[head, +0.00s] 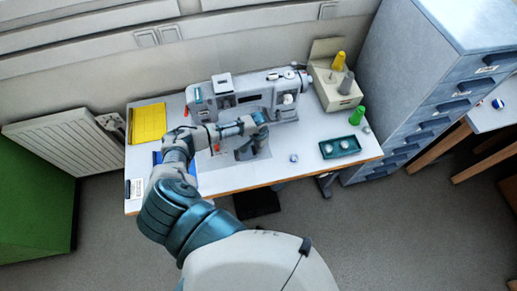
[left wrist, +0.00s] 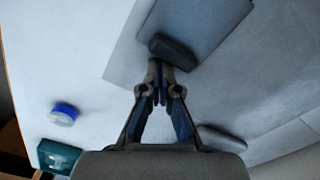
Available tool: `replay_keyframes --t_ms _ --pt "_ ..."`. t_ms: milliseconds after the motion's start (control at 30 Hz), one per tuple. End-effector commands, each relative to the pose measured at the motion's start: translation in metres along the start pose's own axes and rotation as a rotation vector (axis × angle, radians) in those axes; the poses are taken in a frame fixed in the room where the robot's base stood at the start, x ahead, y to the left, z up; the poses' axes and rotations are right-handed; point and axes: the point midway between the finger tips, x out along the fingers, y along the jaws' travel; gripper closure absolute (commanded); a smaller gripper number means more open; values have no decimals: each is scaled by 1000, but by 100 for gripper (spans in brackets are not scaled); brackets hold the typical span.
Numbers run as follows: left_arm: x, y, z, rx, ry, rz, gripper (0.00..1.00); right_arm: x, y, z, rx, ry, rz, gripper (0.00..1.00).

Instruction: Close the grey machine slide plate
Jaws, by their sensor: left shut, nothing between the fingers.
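The grey sewing machine (head: 245,95) stands at the back of the white table. In the left wrist view a blue-grey plate (left wrist: 205,22), which looks like the slide plate, lies on a paler grey panel (left wrist: 125,55). A dark rounded block (left wrist: 172,48) sits at its near edge. My left gripper (head: 246,154) is over the table in front of the machine. In the left wrist view its fingertips (left wrist: 160,68) are shut and empty, right beside the dark block; I cannot tell whether they touch it. In the head view my arm and gripper hide much of this spot. My right gripper is not in view.
A blue-rimmed bobbin (head: 294,158) and a green tray (head: 329,149) lie to the right, with bare tabletop between. A thread stand (head: 335,92) and a green spool (head: 357,115) are further right. A yellow sheet (head: 147,124) lies at left.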

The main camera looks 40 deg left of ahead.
Motion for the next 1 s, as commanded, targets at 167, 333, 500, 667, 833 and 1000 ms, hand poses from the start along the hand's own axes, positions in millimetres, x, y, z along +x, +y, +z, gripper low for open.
replay_keyframes --t_ms 167,333,500,667,833,1000 --pt "1 -3 7 0 -4 0 100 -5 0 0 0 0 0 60" --pt "1 -6 12 0 -4 1 100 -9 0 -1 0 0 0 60" --pt "1 -9 17 -1 -4 1 100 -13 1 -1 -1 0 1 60" --pt "1 -12 23 0 -5 0 100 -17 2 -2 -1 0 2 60" --pt "2 -11 21 0 -4 1 100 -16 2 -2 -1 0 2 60" --pt "2 -8 16 1 -2 2 100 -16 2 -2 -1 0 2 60"
